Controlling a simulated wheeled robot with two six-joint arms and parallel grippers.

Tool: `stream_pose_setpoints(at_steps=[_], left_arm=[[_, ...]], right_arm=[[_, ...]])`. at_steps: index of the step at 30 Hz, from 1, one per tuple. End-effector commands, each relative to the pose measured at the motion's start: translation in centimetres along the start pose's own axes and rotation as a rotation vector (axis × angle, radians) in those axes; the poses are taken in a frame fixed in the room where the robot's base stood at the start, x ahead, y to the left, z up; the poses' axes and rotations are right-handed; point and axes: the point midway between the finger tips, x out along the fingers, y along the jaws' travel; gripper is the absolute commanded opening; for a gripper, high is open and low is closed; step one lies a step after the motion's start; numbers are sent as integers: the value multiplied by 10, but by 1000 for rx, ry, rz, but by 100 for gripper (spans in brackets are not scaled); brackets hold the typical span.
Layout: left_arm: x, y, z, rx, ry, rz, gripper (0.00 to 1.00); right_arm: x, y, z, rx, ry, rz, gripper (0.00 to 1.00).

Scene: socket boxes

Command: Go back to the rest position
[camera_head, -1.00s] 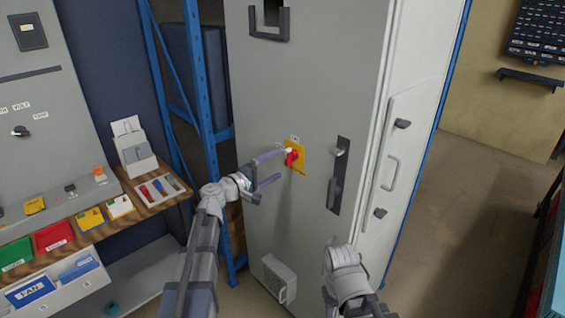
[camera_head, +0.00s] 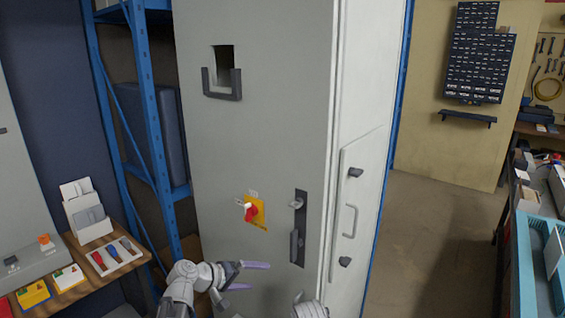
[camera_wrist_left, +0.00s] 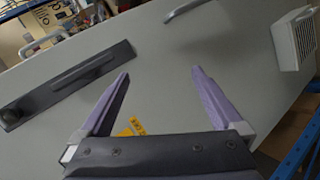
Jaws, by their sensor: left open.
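My left gripper (camera_head: 248,276) is in the lower middle of the head view, in front of the tall grey cabinet (camera_head: 225,140). Its purple fingers are spread apart with nothing between them; the left wrist view shows the same open fingers (camera_wrist_left: 163,88). The red rotary switch (camera_head: 250,212) on its yellow plate (camera_head: 258,214) is on the cabinet front, above the gripper and apart from it. In the left wrist view part of the yellow plate (camera_wrist_left: 132,126) shows behind the gripper base. A piece of my right arm shows at the bottom edge; its fingertips are out of view.
A black handle plate (camera_head: 299,228) is right of the switch. A wooden shelf (camera_head: 75,289) with a tray of tools (camera_head: 114,256) stands at the left, near a blue rack (camera_head: 150,130). Open floor (camera_head: 430,235) lies right of the cabinet.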

Motion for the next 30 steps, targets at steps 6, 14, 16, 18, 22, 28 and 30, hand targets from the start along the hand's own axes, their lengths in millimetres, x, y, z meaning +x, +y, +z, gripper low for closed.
stream_pose_setpoints(at_steps=[6,14,16,18,22,28,30], left_arm=[[-10,-70,89,217,-236,-418,100],[-58,-126,131,369,-397,-813,100],[-74,-136,137,399,-426,-910,100],[-65,-127,151,444,-467,-919,100],[-51,-110,179,521,-537,-929,100],[-38,-90,218,626,-627,-946,100],[-35,-85,228,652,-647,-951,100]], right_arm=[[0,0,0,0,0,0,50],[0,0,0,0,0,0,50],[0,0,0,0,0,0,50],[0,0,0,0,0,0,50],[0,0,0,0,0,0,50],[0,0,0,0,0,0,50],[0,0,0,0,0,0,50]])
